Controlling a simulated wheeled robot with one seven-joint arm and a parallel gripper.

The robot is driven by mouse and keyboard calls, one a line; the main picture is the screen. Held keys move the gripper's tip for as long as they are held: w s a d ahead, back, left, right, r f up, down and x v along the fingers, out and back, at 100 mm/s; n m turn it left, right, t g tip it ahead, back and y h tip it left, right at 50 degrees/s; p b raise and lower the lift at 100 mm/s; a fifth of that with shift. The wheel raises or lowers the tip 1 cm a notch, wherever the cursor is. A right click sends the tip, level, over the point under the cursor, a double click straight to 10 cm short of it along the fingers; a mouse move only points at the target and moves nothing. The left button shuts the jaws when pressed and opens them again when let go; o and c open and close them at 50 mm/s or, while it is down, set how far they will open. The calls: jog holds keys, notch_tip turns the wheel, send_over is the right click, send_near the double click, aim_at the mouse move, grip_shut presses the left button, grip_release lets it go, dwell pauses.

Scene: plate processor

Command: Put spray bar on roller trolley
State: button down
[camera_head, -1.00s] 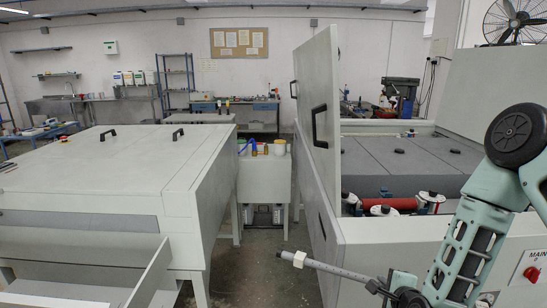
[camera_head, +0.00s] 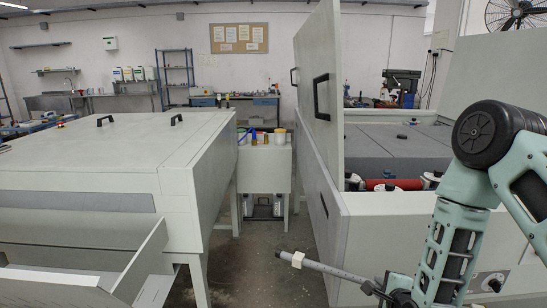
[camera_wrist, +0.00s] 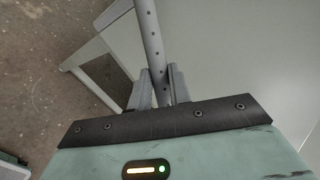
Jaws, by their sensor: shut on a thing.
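The spray bar (camera_head: 335,271) is a thin grey tube with a pale square block near its left end. It sticks out to the left of my gripper (camera_head: 390,293) in the head view, low in front of the right-hand machine. In the wrist view the spray bar (camera_wrist: 150,40) shows small holes along its length and stands between the two fingers of my gripper (camera_wrist: 158,88), which are shut on it. The bar is held clear of the floor. I cannot make out a roller trolley in these frames.
A large pale machine (camera_head: 90,165) stands left and another (camera_head: 400,222) right, with an upright panel (camera_head: 317,110). A small cabinet (camera_head: 265,165) with bottles stands at the end of the floor gap (camera_head: 265,245) between them. Red rollers (camera_head: 393,184) lie in the right machine.

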jog(key=shift+f, duration=0.35)
jog(key=s+d+r, duration=0.2)
jog(key=s+d, duration=0.2)
jog(key=d, duration=0.1)
jog(key=shift+s, duration=0.3)
jog(key=shift+r, duration=0.1)
